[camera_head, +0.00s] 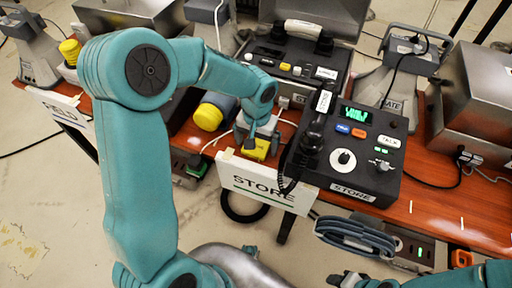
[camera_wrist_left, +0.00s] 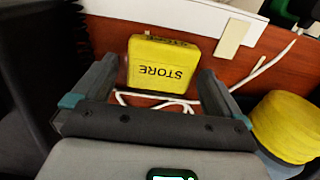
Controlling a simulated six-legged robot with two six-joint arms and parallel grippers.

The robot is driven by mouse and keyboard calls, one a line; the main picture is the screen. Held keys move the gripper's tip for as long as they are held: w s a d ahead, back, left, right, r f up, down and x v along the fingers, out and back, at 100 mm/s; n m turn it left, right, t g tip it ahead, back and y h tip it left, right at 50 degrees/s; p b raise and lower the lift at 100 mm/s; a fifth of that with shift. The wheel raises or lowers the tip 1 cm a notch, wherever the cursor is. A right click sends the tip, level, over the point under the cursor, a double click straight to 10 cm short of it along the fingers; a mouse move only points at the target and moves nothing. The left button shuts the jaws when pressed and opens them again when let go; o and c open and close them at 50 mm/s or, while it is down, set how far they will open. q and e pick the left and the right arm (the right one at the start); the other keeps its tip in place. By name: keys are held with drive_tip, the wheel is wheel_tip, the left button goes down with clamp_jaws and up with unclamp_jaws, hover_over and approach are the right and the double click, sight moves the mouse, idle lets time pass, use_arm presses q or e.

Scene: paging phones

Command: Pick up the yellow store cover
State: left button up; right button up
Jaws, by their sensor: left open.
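The yellow store cover (camera_head: 256,151) lies on the red-brown table, just behind the white STORE sign and left of the STORE phone unit. My left gripper (camera_head: 258,139) is right above it, reaching down. In the left wrist view, the cover (camera_wrist_left: 162,66), lettered STORE, sits between the two fingers of my open left gripper (camera_wrist_left: 154,78). Gaps show between cover and fingers, so it is not held. My right gripper (camera_head: 358,281) is partly in view at the bottom edge, and its jaws are unclear.
The STORE phone (camera_head: 343,157) with its black handset stands close on the right. The STORE sign (camera_head: 265,185) stands at the table's front edge. A larger yellow-capped object (camera_head: 208,117) lies to the left. White cable (camera_wrist_left: 265,68) runs around the cover.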

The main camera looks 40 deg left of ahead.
use_arm(q)
drive_tip(key=c, duration=1.1)
